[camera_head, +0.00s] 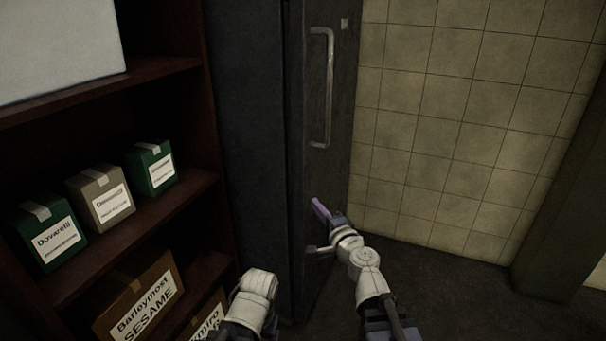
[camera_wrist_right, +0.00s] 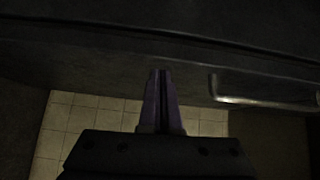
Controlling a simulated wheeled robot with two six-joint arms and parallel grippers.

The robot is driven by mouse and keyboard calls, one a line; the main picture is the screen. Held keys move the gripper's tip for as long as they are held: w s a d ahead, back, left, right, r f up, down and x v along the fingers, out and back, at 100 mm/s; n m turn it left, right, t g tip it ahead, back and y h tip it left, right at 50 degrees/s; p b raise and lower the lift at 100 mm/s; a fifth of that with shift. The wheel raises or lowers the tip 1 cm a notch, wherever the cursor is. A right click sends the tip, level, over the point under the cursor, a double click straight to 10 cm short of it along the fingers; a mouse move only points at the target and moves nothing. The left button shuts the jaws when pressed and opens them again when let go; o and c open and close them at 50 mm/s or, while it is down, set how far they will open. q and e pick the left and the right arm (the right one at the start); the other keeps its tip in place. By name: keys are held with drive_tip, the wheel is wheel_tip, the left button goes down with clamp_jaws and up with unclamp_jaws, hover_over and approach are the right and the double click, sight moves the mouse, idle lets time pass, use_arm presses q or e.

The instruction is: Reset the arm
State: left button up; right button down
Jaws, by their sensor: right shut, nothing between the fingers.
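My right arm (camera_head: 367,268) reaches forward from the bottom of the head view. Its gripper (camera_head: 316,203) is in front of the dark door (camera_head: 338,165), below the door's metal handle (camera_head: 328,88), and apart from the handle. In the right wrist view the two purple fingers (camera_wrist_right: 161,75) are together with nothing between them. The handle (camera_wrist_right: 262,90) shows to the right of the fingers there. Whether the fingertips touch the door is hard to tell. Part of my left arm (camera_head: 252,300) shows at the bottom of the head view, but its gripper is not visible.
A dark red shelf (camera_head: 120,85) on the left holds green boxes (camera_head: 150,168), a grey-brown box (camera_head: 101,196) and cardboard boxes (camera_head: 138,300). A tiled wall (camera_head: 450,110) stands to the right of the door. The dark floor (camera_head: 440,290) before it is clear.

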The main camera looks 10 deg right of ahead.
drive_tip(key=s+a+f+n+g+y, duration=0.1)
drive_tip(key=s+a+f+n+g, duration=0.2)
drive_tip(key=s+f+n+g, duration=0.25)
drive_tip(key=s+a+f+n+g+y, duration=0.1)
drive_tip(key=s+a+f+n+g, duration=0.2)
drive_tip(key=f+n, duration=0.45)
drive_tip(key=s+d+f+n+g+h, duration=0.1)
drive_tip(key=s+d+f+g+h, duration=0.7)
drive_tip(key=s+d, duration=0.25)
drive_tip(key=s+a+n, duration=0.4)
drive_tip(key=s+a, duration=0.2)
drive_tip(key=a, duration=0.4)
wheel_tip(320, 180, up, 30)
drive_tip(key=p, duration=3)
drive_tip(key=shift+w+f+g, duration=0.15)
drive_tip(key=shift+f+g, duration=0.1)
drive_tip(key=shift+g, duration=0.2)
